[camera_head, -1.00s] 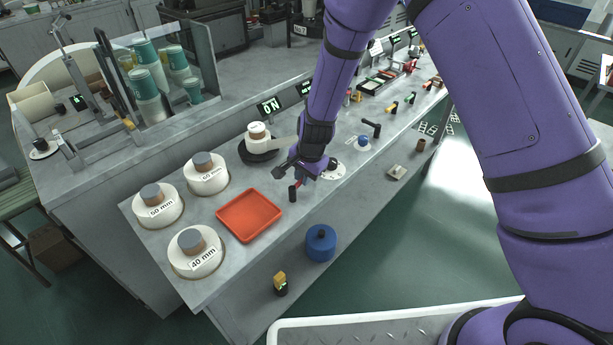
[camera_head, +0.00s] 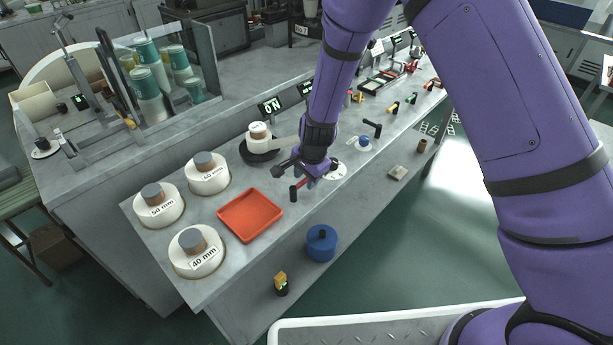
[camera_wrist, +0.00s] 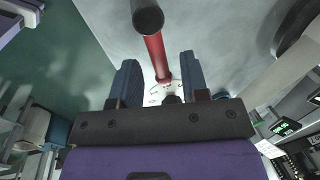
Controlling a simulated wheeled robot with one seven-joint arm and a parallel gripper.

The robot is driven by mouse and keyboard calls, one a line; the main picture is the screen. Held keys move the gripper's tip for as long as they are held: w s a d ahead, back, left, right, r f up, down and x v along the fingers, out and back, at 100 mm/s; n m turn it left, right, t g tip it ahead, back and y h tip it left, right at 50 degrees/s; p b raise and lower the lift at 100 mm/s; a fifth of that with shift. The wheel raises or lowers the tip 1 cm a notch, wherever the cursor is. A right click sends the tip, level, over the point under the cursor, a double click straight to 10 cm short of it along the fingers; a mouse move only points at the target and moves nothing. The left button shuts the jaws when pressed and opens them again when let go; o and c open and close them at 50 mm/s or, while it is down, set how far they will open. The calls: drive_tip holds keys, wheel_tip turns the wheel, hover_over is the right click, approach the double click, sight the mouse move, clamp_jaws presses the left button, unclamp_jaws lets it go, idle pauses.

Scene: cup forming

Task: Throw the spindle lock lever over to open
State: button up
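The lever is a red arm (camera_wrist: 157,57) with a round black knob (camera_wrist: 147,15). In the wrist view its red arm runs down to a white marked plate between my fingers, with the knob out past the fingertips. In the head view the knob (camera_head: 293,193) stands just right of the orange tray, and the lever's red part is mostly hidden by my gripper. The white plate (camera_head: 337,170) shows right of my gripper. My gripper (camera_wrist: 158,58) is open, with its two blue-grey fingers apart on either side of the lever; a gap shows, and touching cannot be told.
The orange tray (camera_head: 250,214) lies left of my gripper. A dark pan holding a white piece (camera_head: 259,134) sits behind. A black-handled lever (camera_head: 372,127) and a blue knob (camera_head: 364,142) stand to the right.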

wheel_tip(320, 180, up, 11)
drive_tip(key=s+d, duration=0.1)
drive_tip(key=shift+s+d+f, duration=0.2)
drive_tip(key=shift+s+d, duration=0.05)
idle(0.4)
idle(0.3)
drive_tip(key=s+d+r+n, duration=0.2)
drive_tip(key=s+d+r, duration=0.1)
drive_tip(key=d+r, duration=0.3)
drive_tip(key=s+d+r+n+t+y, duration=0.1)
drive_tip(key=s+d+r, duration=0.2)
drive_tip(key=r, duration=0.6)
drive_tip(key=s+d+r+n, duration=0.2)
drive_tip(key=s+d+r, duration=0.1)
drive_tip(key=d+r, duration=0.3)
drive_tip(key=s+d+r+n+t+h, duration=0.1)
drive_tip(key=s+d+r, duration=0.3)
drive_tip(key=s, duration=0.5)
drive_tip(key=s+d+r+n+t+h, duration=0.1)
drive_tip(key=s+d+r+n, duration=0.2)
drive_tip(key=s+d, duration=0.3)
drive_tip(key=s+r, duration=0.1)
drive_tip(key=s, duration=0.3)
drive_tip(key=shift+d+r+t+h, duration=0.25)
drive_tip(key=shift+r+t+h, duration=0.05)
drive_tip(key=shift+r, duration=0.05)
